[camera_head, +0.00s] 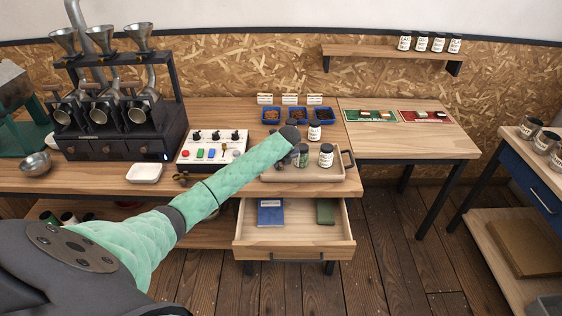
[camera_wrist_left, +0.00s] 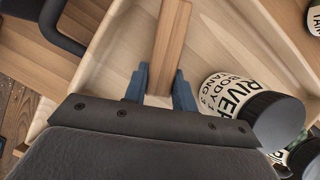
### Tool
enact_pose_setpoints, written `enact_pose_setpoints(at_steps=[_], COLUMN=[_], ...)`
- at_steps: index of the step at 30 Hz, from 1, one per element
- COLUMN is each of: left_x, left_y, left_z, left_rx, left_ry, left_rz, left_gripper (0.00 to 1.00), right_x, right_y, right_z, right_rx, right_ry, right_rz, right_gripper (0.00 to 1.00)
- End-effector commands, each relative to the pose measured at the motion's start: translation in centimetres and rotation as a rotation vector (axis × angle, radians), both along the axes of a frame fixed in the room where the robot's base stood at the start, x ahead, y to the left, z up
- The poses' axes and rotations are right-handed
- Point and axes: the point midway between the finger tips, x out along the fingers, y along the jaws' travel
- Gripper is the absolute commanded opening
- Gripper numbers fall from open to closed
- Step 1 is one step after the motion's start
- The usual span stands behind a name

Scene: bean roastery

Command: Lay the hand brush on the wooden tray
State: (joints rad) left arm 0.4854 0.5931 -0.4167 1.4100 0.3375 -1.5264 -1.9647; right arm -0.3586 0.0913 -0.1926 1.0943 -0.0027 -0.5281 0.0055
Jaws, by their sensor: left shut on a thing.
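The hand brush shows in the left wrist view as a straight wooden handle (camera_wrist_left: 173,38); its bristles are not visible. My left gripper (camera_wrist_left: 160,92) is shut on this handle, with a blue finger on each side. The wooden tray (camera_wrist_left: 225,40) lies below the brush in that view. I cannot tell whether the brush touches it. In the head view the tray (camera_head: 315,178) sits on the workbench, and my left arm reaches over its left part. The fingers and brush are hidden there behind the wrist. My right gripper is not in view.
Blue bins (camera_head: 271,115) stand behind. An open drawer (camera_head: 293,236) juts out below. A control panel (camera_head: 212,150) is to the left.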

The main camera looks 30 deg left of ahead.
Motion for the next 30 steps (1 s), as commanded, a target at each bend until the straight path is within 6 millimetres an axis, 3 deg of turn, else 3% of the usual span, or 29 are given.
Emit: enact_pose_setpoints(at_steps=[12,13,15,16,25,30], left_x=[0.0,0.0,0.0,0.0,0.0,-0.2], left_y=[0.0,0.0,0.0,0.0,0.0,-0.3], left_z=[-0.4,-0.4,-0.4,-0.4,-0.3,1.0], left_rx=[0.001,0.001,0.001,0.001,0.0,0.002], left_ry=[0.001,0.001,0.001,0.001,0.0,-0.002], left_rz=[-0.001,-0.001,-0.001,-0.001,0.0,-0.001], left_gripper=[0.04,0.33,0.46,0.48,0.48,0.48], right_x=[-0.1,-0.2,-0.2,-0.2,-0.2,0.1], right_y=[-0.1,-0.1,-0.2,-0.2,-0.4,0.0], right_z=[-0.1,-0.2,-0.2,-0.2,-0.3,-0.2], right_rx=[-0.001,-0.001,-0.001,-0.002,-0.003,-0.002], right_ry=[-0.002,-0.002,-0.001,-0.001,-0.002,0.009], right_rz=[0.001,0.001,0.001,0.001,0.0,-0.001], right_gripper=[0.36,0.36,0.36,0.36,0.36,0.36])
